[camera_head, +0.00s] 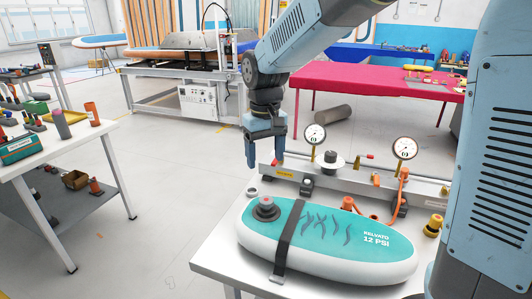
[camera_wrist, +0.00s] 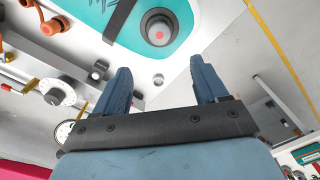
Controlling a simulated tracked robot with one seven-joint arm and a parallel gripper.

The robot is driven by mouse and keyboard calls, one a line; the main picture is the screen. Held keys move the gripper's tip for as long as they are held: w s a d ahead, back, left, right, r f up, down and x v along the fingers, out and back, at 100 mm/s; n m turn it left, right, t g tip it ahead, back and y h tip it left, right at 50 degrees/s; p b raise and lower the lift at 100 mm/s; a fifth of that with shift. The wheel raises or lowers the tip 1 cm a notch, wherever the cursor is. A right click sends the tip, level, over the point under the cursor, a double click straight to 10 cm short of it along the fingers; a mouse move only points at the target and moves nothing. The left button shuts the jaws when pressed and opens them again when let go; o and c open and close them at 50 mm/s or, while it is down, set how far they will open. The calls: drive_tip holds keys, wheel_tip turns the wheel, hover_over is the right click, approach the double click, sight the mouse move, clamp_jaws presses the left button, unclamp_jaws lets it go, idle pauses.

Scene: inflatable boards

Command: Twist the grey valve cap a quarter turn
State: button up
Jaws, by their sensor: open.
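The grey valve cap (camera_head: 265,208) sits on the left end of a teal and white inflatable board (camera_head: 330,262), with a red spot on its top. It also shows in the wrist view (camera_wrist: 158,31), set in a dark round base near the top centre. My gripper (camera_head: 266,163) hangs above and behind the cap in the head view, fingers pointing down. In the wrist view my gripper (camera_wrist: 160,66) is open and empty, its two blue fingers apart; the cap appears beyond the fingertips, not between them.
A black strap (camera_head: 288,235) crosses the board just right of the cap. Behind the board stands a grey rail with two gauges (camera_head: 315,134) (camera_head: 404,148), orange hoses and fittings. A small white ring (camera_head: 253,191) lies on the white table (camera_head: 215,262) behind the cap.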

sight(266, 199)
wheel_tip(266, 199, down, 14)
drive_tip(key=shift+r, duration=0.25)
idle(0.3)
drive_tip(key=shift+c, duration=0.3)
drive_tip(key=c, duration=1.1)
drive_tip(key=o, duration=0.4)
drive_tip(key=c, duration=0.3)
drive_tip(key=m, duration=0.5)
drive_tip(key=shift+d, duration=0.1)
